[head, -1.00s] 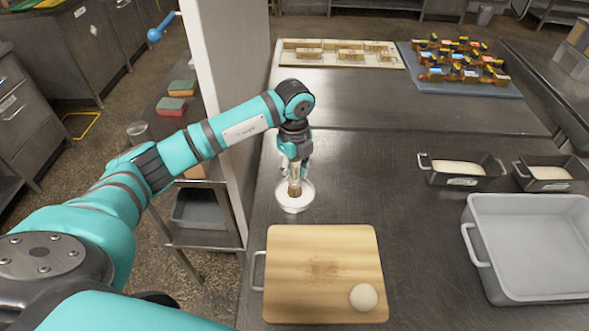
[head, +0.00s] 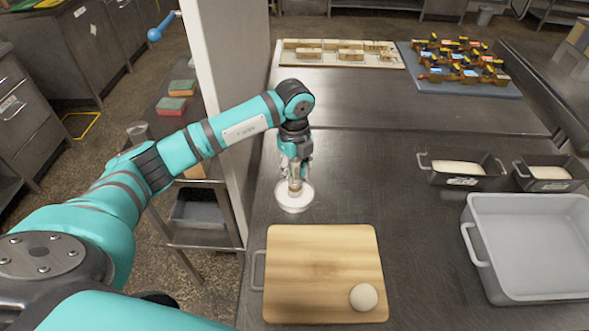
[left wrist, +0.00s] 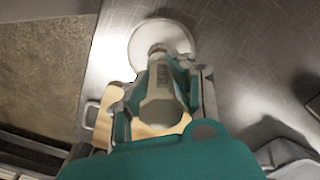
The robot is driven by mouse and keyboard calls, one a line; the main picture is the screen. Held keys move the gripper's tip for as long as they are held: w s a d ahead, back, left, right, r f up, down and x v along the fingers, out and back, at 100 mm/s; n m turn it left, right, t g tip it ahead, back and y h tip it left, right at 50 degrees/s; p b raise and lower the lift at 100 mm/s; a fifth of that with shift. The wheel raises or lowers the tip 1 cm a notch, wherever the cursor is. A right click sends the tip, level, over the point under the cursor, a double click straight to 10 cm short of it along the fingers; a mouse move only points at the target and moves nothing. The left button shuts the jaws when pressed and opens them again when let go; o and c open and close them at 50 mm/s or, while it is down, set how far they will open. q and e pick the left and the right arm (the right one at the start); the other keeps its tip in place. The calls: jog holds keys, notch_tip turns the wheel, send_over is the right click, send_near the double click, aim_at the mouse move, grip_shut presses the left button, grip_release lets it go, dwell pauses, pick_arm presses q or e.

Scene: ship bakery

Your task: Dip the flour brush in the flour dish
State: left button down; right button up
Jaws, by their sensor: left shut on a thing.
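The flour dish (head: 294,206) is a small round white bowl on the steel table, behind the cutting board. My left gripper (head: 295,163) is above it, pointing down and shut on the flour brush (head: 295,185). The brush hangs upright with its pale, whitish bristle end in the dish; how deep it sits I cannot tell. In the left wrist view the brush's thick handle (left wrist: 160,82) lies between the fingers, in front of the dish's white disc (left wrist: 141,52). My right gripper is not in view.
A wooden cutting board (head: 320,265) with a dough ball (head: 363,297) lies in front of the dish. A grey bin (head: 530,245) and two loaf tins (head: 460,181) stand at right. A white post (head: 215,90) rises close at left.

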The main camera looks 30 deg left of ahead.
pick_arm(q)
jog(key=shift+r+p, duration=0.7)
jog(key=shift+r, duration=0.2)
jog(key=shift+r+p, duration=1.75)
jog(key=shift+r, duration=0.85)
